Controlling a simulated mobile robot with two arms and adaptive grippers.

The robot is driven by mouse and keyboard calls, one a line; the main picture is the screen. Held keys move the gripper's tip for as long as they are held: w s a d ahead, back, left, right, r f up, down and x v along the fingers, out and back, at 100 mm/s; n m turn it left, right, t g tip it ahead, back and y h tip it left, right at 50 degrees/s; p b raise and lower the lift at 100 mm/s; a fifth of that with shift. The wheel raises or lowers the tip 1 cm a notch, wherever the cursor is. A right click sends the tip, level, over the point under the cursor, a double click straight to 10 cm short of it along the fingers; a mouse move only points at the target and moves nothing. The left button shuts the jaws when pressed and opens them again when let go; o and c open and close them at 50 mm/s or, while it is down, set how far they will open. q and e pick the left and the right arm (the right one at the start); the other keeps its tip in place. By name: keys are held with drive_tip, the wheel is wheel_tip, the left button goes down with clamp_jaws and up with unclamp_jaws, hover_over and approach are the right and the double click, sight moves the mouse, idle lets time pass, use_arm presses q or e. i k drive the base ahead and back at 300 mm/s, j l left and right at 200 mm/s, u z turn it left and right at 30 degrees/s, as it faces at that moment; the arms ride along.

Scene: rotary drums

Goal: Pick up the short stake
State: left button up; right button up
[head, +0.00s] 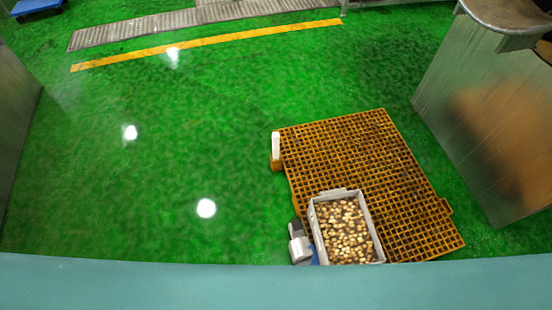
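A short white upright post (276,146), which looks like the short stake, stands at the left corner of an orange grid platform (405,185). Its foot is at a small orange-brown block (277,165). I cannot tell how it is fixed there. No other stake can be made out. Neither of my grippers shows in the head view, and nothing is seen touching the post.
A pale crate (372,218) full of small brownish pieces sits on the platform's near part. A grey-white object (300,248) stands left of it. A large metal drum or tank (470,120) rises at right. Green floor (150,170) is open at left.

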sight(275, 136)
drive_tip(key=j+z, duration=0.15)
drive_tip(key=j, duration=0.8)
drive_tip(key=i+j+z, duration=0.2)
drive_tip(key=i+j, duration=0.2)
drive_tip(key=j, duration=0.25)
drive_tip(key=i+j+z, duration=0.15)
drive_tip(key=j, duration=0.2)
drive_tip(key=i, duration=0.05)
